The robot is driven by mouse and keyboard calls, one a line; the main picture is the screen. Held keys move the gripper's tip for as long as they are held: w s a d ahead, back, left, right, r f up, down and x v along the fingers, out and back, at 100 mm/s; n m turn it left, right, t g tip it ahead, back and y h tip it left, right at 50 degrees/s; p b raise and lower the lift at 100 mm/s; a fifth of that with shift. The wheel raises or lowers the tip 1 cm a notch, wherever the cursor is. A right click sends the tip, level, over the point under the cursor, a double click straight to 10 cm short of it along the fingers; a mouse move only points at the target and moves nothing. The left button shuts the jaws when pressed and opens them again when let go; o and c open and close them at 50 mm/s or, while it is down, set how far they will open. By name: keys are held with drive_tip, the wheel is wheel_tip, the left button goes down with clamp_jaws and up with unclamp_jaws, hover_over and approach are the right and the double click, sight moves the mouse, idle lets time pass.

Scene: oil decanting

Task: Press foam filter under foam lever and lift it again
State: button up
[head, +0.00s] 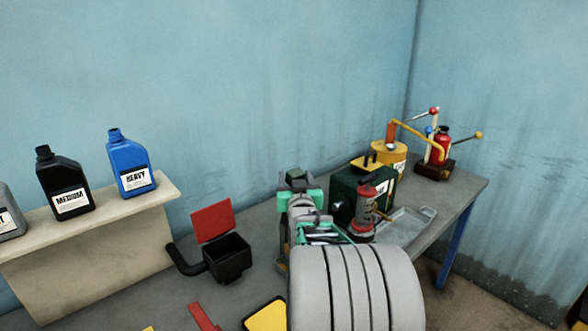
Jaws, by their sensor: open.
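My gripper (300,196), grey and green, is at the centre, reaching over the bench behind my large grey ribbed arm link. It is open, with nothing visible held; its fingertips are hard to make out. A yellow pad in a dark frame (265,314), possibly the foam filter, lies at the bottom edge, partly cut off and partly behind my arm. A red bar (204,318), possibly the foam lever, is just left of it, also cut off. I cannot tell whether the pad is under the bar. My gripper is apart from both, farther back.
A black box (228,258) with a raised red lid (213,220) stands left of my gripper. A dark green box (346,197), a red-capped cylinder (367,205) and a metal tray (404,224) are close on its right. Bottles, including a blue one (132,168), stand on the left shelf (88,215).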

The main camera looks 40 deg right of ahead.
drive_tip(key=x, duration=0.3)
drive_tip(key=shift+w+d+f, duration=0.1)
drive_tip(key=shift+w+f, duration=0.05)
drive_tip(key=shift+c, duration=0.3)
clamp_jaws()
idle(1.0)
